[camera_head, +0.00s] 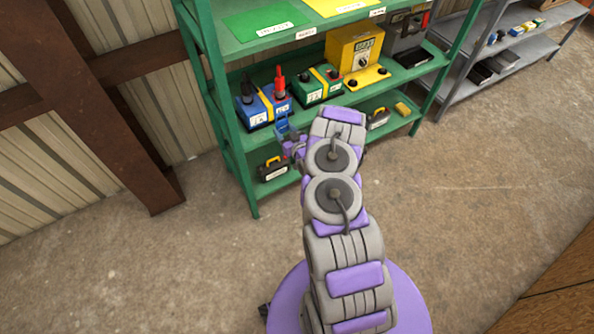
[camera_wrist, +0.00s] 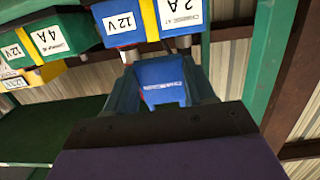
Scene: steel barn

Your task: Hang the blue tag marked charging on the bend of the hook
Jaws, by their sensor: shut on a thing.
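My gripper (camera_wrist: 163,92) is shut on a blue tag (camera_wrist: 162,80) with a small white label, whose print is too small to read. The tag sits between the two fingers in the wrist view. In the head view my gripper (camera_head: 289,140) is in front of the green shelf unit, just below and in front of a blue-and-yellow charger (camera_head: 253,111). That charger also shows close beyond the tag in the wrist view (camera_wrist: 120,24), with 12V and 2A labels. I cannot make out the hook in either view.
The green shelf unit (camera_head: 217,103) also holds a green-and-yellow charger (camera_head: 315,90) and a yellow box (camera_head: 354,48). A black case (camera_head: 272,170) stands on the lower shelf. A grey rack (camera_head: 480,75) is at right. The concrete floor (camera_head: 450,190) is clear. A brown post (camera_head: 110,110) stands left.

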